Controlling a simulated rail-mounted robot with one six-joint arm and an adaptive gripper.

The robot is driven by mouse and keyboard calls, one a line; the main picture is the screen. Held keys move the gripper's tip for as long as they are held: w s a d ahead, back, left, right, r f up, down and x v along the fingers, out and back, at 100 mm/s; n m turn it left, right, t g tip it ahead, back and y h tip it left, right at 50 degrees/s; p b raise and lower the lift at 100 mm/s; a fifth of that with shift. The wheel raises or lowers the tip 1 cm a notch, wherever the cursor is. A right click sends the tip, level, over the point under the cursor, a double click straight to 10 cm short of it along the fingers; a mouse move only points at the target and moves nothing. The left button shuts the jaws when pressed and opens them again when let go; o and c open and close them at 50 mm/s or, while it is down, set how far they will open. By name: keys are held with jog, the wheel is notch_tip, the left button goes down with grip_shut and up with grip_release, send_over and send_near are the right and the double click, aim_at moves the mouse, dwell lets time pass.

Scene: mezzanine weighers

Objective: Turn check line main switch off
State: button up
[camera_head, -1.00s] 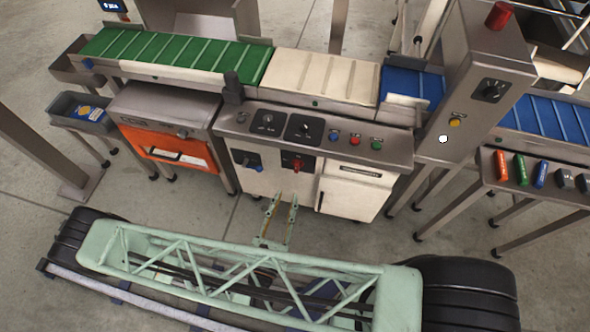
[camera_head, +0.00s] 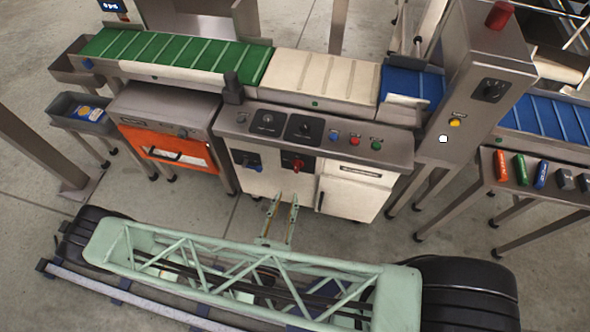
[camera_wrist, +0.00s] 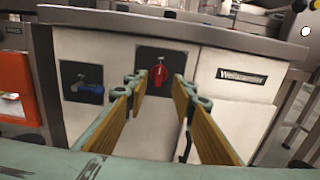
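A red-handled rotary switch (camera_head: 297,164) sits on a black plate on the cream cabinet front; its handle points roughly up and down in the wrist view (camera_wrist: 158,74). A blue-handled rotary switch (camera_head: 250,163) is to its left, with its handle lying nearly level in the wrist view (camera_wrist: 90,88). I cannot read which is the check line main switch. My gripper (camera_head: 284,198) is open and empty in front of the cabinet. In the wrist view the red handle appears between my fingertips (camera_wrist: 160,88), apparently still ahead of them and not touched.
Above the switches is a sloping panel with two black dials (camera_head: 268,121) and several coloured buttons (camera_head: 355,139). An orange-fronted unit (camera_head: 165,150) stands left. A cabinet door (camera_head: 350,198) with a black handle is right. A steel post (camera_head: 478,80) carries another black switch.

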aim_at(296, 167)
jog(key=shift+b+x, duration=1)
jog(key=shift+x, duration=5.35)
jog(key=shift+w, duration=0.1)
jog(key=shift+c, duration=0.2)
grip_shut()
